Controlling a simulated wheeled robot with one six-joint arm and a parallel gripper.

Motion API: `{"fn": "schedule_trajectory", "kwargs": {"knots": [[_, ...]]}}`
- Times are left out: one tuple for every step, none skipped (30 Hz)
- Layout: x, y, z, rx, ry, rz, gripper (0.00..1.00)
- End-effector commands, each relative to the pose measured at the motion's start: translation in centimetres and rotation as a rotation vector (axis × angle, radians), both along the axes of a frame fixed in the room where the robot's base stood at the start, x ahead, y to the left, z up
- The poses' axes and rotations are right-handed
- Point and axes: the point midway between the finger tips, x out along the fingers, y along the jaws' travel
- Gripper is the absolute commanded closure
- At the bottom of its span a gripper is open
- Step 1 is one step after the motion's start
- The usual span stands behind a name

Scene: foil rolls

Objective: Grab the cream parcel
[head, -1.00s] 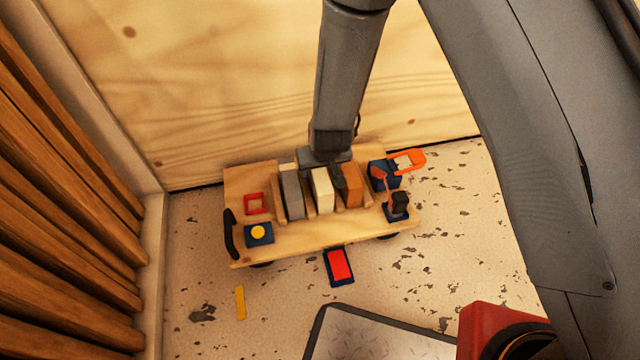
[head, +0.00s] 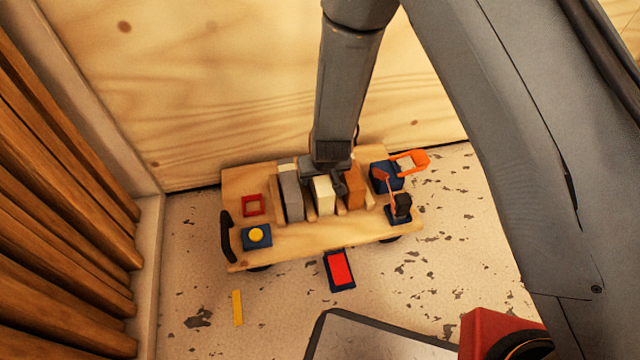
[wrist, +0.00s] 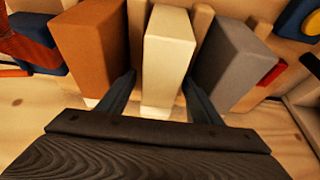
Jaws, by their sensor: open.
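The cream parcel (head: 323,196) is a tall block on a wooden cart (head: 290,245), standing between a grey parcel (head: 291,195) and an orange-brown parcel (head: 351,186). In the wrist view the cream parcel (wrist: 167,60) is in the middle. My gripper (wrist: 158,90) is open, with one finger on each side of the cream parcel. Gaps show between fingers and parcel. In the head view my gripper (head: 325,178) is low over the parcels and hides the cream parcel's far end.
Upright wooden dividers stand between the parcels. A red frame (head: 253,205) and a blue block with a yellow button (head: 257,236) are left on the cart. Blue and orange items (head: 388,176) are at its right. A plywood wall (head: 240,100) rises behind.

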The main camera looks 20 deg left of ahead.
Motion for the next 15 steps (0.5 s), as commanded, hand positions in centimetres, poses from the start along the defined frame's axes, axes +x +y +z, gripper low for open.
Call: {"fn": "schedule_trajectory", "kwargs": {"knots": [[0.00, -0.01, -0.06, 0.000, 0.000, 0.000, 0.41], [0.00, -0.01, -0.10, 0.000, 0.000, 0.000, 0.41], [0.01, -0.01, -0.14, 0.000, 0.000, 0.000, 0.41], [0.01, -0.01, -0.16, 0.000, 0.000, 0.000, 0.41], [0.02, 0.00, -0.19, 0.000, 0.000, -0.001, 0.41], [0.02, 0.00, -0.21, 0.000, 0.000, -0.001, 0.41], [0.02, 0.00, -0.22, 0.000, 0.000, -0.001, 0.41], [0.02, 0.00, -0.22, 0.000, 0.000, -0.001, 0.41], [0.02, 0.00, -0.22, 0.000, 0.000, -0.001, 0.41], [0.02, 0.00, -0.22, 0.000, 0.000, -0.001, 0.41], [0.02, 0.00, -0.23, 0.000, 0.000, -0.001, 0.41], [0.02, 0.00, -0.23, 0.000, 0.000, -0.001, 0.41], [0.02, 0.00, -0.23, 0.000, 0.000, -0.001, 0.44], [0.02, 0.00, -0.23, 0.000, 0.000, -0.001, 0.49], [0.01, 0.00, -0.23, 0.000, 0.000, -0.001, 0.56]]}}
